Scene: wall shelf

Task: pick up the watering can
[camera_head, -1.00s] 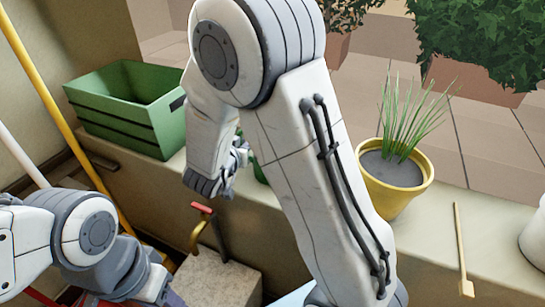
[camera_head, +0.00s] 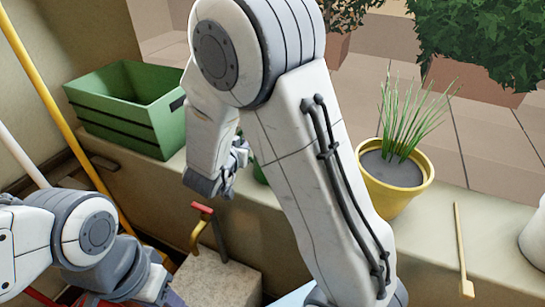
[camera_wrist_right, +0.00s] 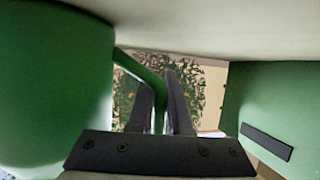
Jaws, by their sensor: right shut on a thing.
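The green watering can (camera_head: 260,172) is mostly hidden behind my right arm in the head view; only a sliver of it shows. In the right wrist view its rounded green body (camera_wrist_right: 50,85) fills the left side, and its thin green handle (camera_wrist_right: 142,70) curves down between my fingers. My right gripper (camera_wrist_right: 165,90) is shut on this handle. In the head view my right gripper (camera_head: 240,155) is at the ledge, partly hidden by my own wrist. My left arm is at the lower left; its fingers do not show.
A green crate (camera_head: 125,110) stands on the ledge left of the right gripper; it also shows in the right wrist view (camera_wrist_right: 275,110). A yellow pot with grass (camera_head: 395,185) stands to the right. A red-handled tool (camera_head: 203,209) and a stone block (camera_head: 215,280) are below the ledge.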

